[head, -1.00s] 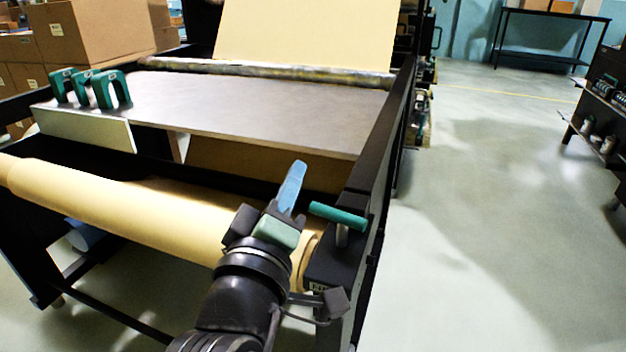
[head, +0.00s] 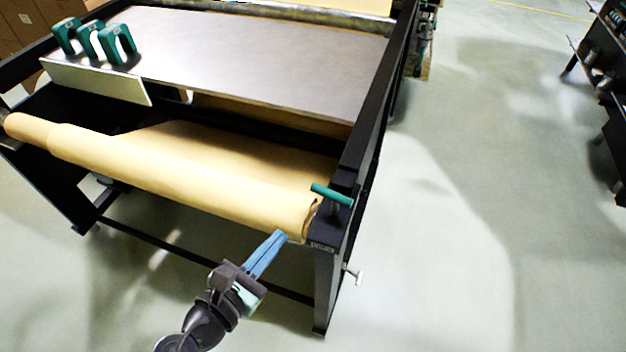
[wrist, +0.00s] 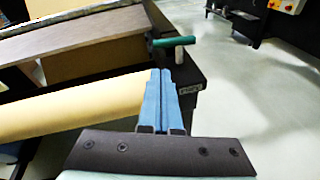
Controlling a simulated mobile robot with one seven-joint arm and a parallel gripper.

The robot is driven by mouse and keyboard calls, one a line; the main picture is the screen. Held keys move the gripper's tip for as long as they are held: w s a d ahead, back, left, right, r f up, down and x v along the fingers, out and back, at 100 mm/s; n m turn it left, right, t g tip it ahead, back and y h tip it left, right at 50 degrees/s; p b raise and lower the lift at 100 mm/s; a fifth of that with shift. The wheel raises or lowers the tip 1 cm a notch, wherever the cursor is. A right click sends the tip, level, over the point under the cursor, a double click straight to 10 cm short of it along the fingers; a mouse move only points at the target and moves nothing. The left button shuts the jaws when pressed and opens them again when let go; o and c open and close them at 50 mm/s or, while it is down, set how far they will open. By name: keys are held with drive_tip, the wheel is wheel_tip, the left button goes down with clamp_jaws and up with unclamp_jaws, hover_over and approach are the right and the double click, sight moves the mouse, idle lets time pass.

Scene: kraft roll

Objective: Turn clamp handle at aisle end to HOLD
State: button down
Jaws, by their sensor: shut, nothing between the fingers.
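The clamp handle (head: 332,195) is a green bar on a short post at the right front corner of the black frame. In the wrist view the handle (wrist: 172,41) lies beyond my fingertips, with a pale post at its right. A small label (wrist: 188,89) sits on the frame's end face; its lettering is too small to read. My gripper (head: 281,237) has its blue fingers together, holding nothing. It is in front of the kraft roll's right end, below and left of the handle, apart from it. In the wrist view my gripper (wrist: 160,72) points toward the corner.
The kraft roll (head: 170,177) spans the front of the frame. Several green handled pieces (head: 118,45) stand on the grey table (head: 250,50) at back left. A pale knob (head: 353,276) sticks out right of the front leg. Open floor (head: 450,250) lies to the right.

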drive_tip(key=shift+s+r+n+p, duration=0.15)
drive_tip(key=shift+s+n+p, duration=0.2)
drive_tip(key=shift+s+n, duration=0.2)
drive_tip(key=shift+s+r+n+p, duration=0.15)
drive_tip(key=shift+s+n+p, duration=0.25)
drive_tip(key=shift+n, duration=0.25)
drive_tip(key=x, duration=1.4)
drive_tip(key=shift+d+r+p, duration=0.2)
drive_tip(key=shift+r+p, duration=0.05)
drive_tip(key=shift+p, duration=0.05)
